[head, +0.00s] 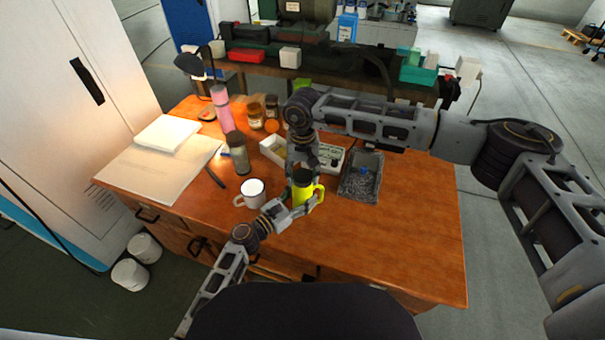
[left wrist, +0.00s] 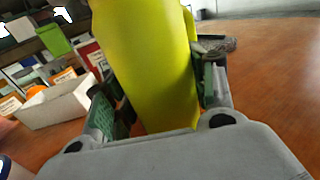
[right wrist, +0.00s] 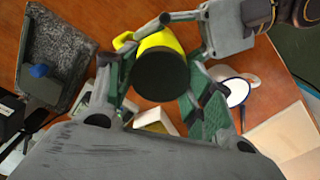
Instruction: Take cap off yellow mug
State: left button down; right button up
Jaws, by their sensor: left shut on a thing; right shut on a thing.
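The yellow mug (head: 299,195) stands near the middle of the wooden table, its handle to the right. Its black cap (right wrist: 162,76) faces the right wrist camera, with the yellow body behind it. My left gripper (head: 298,208) is shut on the mug's body; in the left wrist view the yellow wall (left wrist: 150,60) fills the space between the fingers. My right gripper (head: 303,168) comes from above and is shut on the cap, one finger on each side. The cap is at the mug's top; I cannot tell whether there is a gap between them. The mug's base is hidden.
A white mug (head: 252,188) stands just left of the yellow one. A grey tray (head: 374,190) with a blue item is to the right. A white box (head: 270,152), a dark tumbler (head: 238,158) and a pink bottle (head: 221,107) stand behind. The table's right front is clear.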

aim_at(303, 176)
jog(key=shift+r, duration=1.15)
dwell(0.5)
jog(key=shift+r, duration=1.95)
pick_arm(q)
jog(key=shift+c, duration=2.1)
grip_release()
jog(key=shift+a, duration=0.15)
jog(key=shift+v, duration=5.9)
